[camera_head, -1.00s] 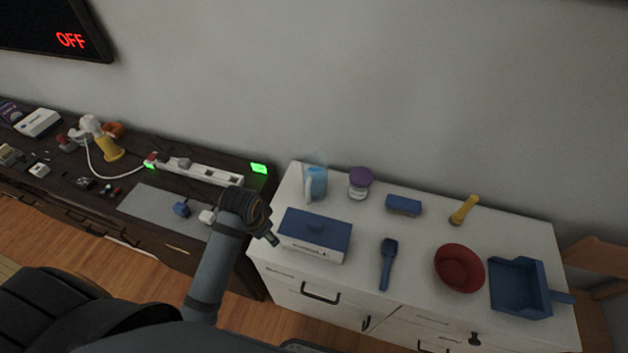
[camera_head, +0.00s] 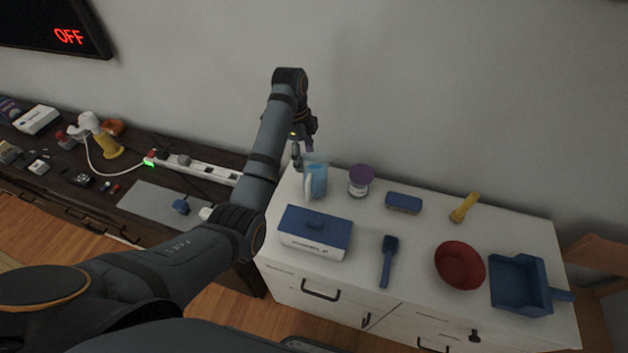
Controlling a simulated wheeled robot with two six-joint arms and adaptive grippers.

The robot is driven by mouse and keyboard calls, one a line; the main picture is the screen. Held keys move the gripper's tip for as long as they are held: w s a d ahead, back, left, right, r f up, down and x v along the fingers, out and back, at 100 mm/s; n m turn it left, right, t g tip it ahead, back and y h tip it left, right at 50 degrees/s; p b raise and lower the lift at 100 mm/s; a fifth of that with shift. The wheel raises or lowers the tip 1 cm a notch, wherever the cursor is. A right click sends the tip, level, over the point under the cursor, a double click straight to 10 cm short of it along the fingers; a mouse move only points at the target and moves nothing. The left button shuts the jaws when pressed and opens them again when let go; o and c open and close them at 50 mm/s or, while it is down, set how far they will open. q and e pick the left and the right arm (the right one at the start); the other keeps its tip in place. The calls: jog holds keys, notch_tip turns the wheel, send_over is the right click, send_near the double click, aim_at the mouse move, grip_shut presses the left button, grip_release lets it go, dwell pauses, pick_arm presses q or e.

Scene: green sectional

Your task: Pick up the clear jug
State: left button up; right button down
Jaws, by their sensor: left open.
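The clear jug (camera_head: 318,181) stands upright at the back left corner of the white cabinet top. It looks bluish and see-through, with a pale handle on its left front side. My left gripper (camera_head: 303,160) is open and points down just behind and to the left of the jug's rim. One finger shows beside the jug's upper left edge; I cannot tell whether it touches. My right gripper is not in view.
The white cabinet top (camera_head: 353,222) also holds a purple-lidded jar (camera_head: 361,181) right of the jug, a blue-lidded box (camera_head: 315,232) in front, a blue brush (camera_head: 388,262), a red bowl (camera_head: 460,266) and a blue dustpan (camera_head: 519,285). A dark bench with a power strip (camera_head: 200,168) stands left.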

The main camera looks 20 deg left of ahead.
aim_at(308, 178)
pick_arm(q)
jog(key=f, duration=0.1)
jog(key=f+b, duration=0.1)
jog(key=f, duration=0.3)
jog(key=shift+w+d+b, duration=0.15)
jog(key=shift+d+b, duration=0.15)
jog(key=shift+d, duration=0.05)
jog(key=shift+f+p, duration=0.35)
jog(key=shift+f, duration=0.05)
notch_tip(308, 178, down, 4)
jog(key=shift+r+p, duration=0.1)
jog(key=shift+p, duration=0.55)
jog(key=shift+d+f, duration=0.1)
jog(key=shift+f, duration=0.3)
jog(key=shift+r, duration=0.1)
grip_shut()
